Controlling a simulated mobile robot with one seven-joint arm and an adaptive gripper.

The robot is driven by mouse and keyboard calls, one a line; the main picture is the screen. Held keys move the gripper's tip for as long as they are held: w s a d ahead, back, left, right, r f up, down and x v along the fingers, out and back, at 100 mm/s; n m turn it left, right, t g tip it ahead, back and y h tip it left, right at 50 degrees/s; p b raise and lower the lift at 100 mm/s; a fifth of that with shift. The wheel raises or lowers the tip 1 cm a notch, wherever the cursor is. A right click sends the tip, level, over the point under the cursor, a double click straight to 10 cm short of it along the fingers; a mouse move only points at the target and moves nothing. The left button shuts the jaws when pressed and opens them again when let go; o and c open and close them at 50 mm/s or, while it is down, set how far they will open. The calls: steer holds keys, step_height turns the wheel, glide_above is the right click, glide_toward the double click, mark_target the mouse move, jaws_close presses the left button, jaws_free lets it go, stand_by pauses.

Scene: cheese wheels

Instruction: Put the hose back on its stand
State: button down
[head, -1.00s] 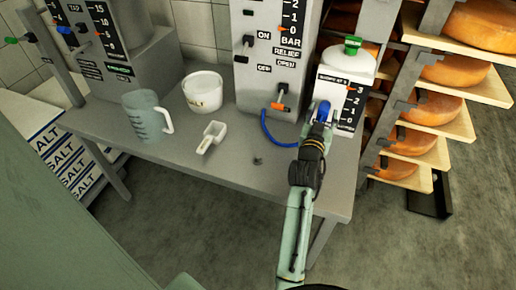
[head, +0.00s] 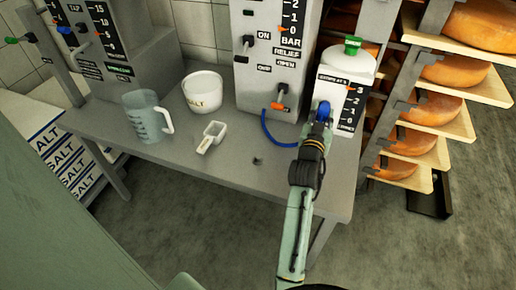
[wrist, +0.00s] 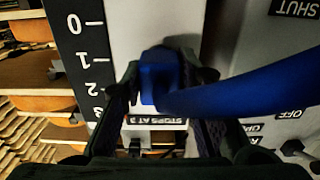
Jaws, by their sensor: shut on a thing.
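The blue hose (head: 266,131) runs from the lower front of the grey machine (head: 270,70), loops low by the table and rises to my gripper (head: 318,130). In the wrist view my gripper (wrist: 165,85) is shut on the hose's blue end, with a finger on each side. The hose (wrist: 240,92) leaves toward the right there. The held end is in front of the white container (head: 342,66) with a green cap and a scale. A small dark piece (head: 257,161) sits on the table; I cannot tell whether it is the stand.
A measuring jug (head: 146,118), a salt tub (head: 203,92) and a white scoop (head: 210,137) stand on the grey table (head: 225,180). Cheese shelves (head: 462,92) are close on the right. The table's front middle is mostly clear.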

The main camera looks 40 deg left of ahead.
mark_target(322, 116)
steer(key=shift+s, duration=0.2)
steer(key=shift+v, duration=1.9)
steer(key=shift+s+d, duration=0.15)
steer(key=v, duration=0.3)
